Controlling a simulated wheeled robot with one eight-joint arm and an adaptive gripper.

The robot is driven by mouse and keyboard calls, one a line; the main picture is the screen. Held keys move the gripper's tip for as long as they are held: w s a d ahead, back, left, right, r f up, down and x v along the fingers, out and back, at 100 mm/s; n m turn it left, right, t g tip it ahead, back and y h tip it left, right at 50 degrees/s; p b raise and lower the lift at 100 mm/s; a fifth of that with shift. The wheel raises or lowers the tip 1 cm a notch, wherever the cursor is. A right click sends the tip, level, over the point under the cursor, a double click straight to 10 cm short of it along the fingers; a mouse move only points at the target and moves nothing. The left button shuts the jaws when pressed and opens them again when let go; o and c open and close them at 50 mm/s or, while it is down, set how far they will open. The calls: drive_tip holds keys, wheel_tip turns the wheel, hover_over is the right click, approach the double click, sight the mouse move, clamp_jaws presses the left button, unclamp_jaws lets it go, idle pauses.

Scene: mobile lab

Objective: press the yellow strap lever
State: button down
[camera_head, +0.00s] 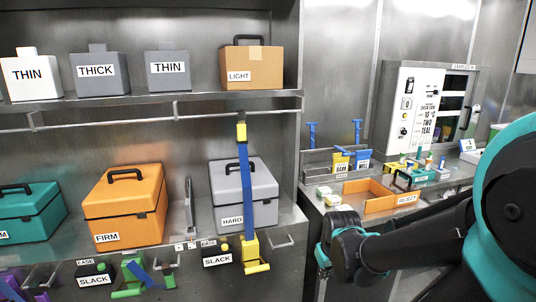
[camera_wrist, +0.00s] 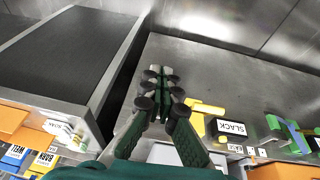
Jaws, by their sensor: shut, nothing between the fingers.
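The yellow strap lever (camera_head: 257,267) sticks out at the foot of a yellow buckle (camera_head: 249,247) on the shelf's front edge. A blue strap (camera_head: 245,185) runs from the buckle up over the front of the grey HARD case (camera_head: 230,185) to a yellow block above. In the wrist view, my gripper (camera_wrist: 160,76) is shut and empty. Yellow buckle parts (camera_wrist: 203,109) show just right of the fingers, partly hidden by them; I cannot tell whether they touch. In the head view my arm's end is right of the buckle, and the fingertips are not clear there.
A black SLACK box (camera_head: 217,256) sits left of the buckle, with a green buckle (camera_head: 130,277) further left. An orange FIRM case (camera_head: 125,205) stands on the same shelf. A bench with an orange REJECT tray (camera_head: 368,197) is at right.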

drive_tip(key=s+d+m, duration=0.1)
drive_tip(key=s+d+f+m, duration=0.1)
drive_tip(key=s+m, duration=0.1)
drive_tip(key=shift+d+t, duration=0.1)
drive_tip(key=shift+t, duration=0.2)
drive_tip(key=shift+w, duration=0.15)
drive_tip(key=w+a+r+n+g, duration=0.1)
drive_tip(key=w+a+r, duration=0.1)
drive_tip(key=w+a, duration=0.7)
drive_tip(key=w+a+r+n+g, duration=0.1)
drive_tip(key=w+a+r+n, duration=0.1)
drive_tip(key=w+a, duration=0.7)
drive_tip(key=a+r, duration=0.1)
drive_tip(key=a, duration=0.4)
drive_tip(key=shift+w+a+r, duration=0.2)
drive_tip(key=shift+a, duration=0.1)
